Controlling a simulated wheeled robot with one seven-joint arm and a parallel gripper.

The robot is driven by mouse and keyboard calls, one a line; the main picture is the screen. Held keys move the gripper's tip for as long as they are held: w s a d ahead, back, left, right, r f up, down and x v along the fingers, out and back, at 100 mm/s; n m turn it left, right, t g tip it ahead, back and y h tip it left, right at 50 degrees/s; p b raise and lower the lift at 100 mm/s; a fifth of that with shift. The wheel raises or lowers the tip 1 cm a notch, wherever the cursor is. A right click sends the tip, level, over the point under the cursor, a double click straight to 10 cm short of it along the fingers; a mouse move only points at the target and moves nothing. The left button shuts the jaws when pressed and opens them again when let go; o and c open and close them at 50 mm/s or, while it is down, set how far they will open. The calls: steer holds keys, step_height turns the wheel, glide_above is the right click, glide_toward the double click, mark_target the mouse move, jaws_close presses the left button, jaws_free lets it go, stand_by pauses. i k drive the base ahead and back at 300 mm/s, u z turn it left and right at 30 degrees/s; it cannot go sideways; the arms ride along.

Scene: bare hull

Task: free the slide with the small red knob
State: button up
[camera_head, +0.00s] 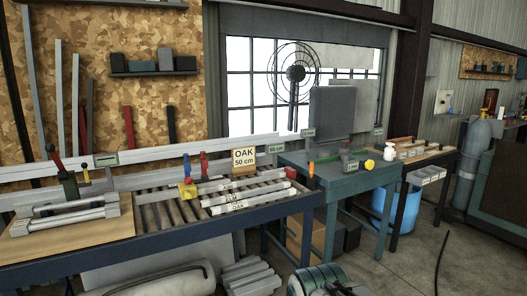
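Several small red parts show along the bench, and I cannot tell for sure which is the slide's knob. A red-topped part (204,165) stands at the pale fence rail (130,156) behind the rollers. My gripper is not in view.
White bars (245,202) lie on the roller table (160,215) beside an "OAK 50 cm" sign (244,158). Grey bars (70,215) lie on the wooden board (75,237). A green machine table (345,175) stands to the right.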

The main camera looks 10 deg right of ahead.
mark_target(189, 180)
steer(key=u, duration=0.15)
steer(key=i, duration=0.65)
steer(key=u, duration=0.35)
steer(key=i, duration=2.3)
steer(key=z, duration=0.35)
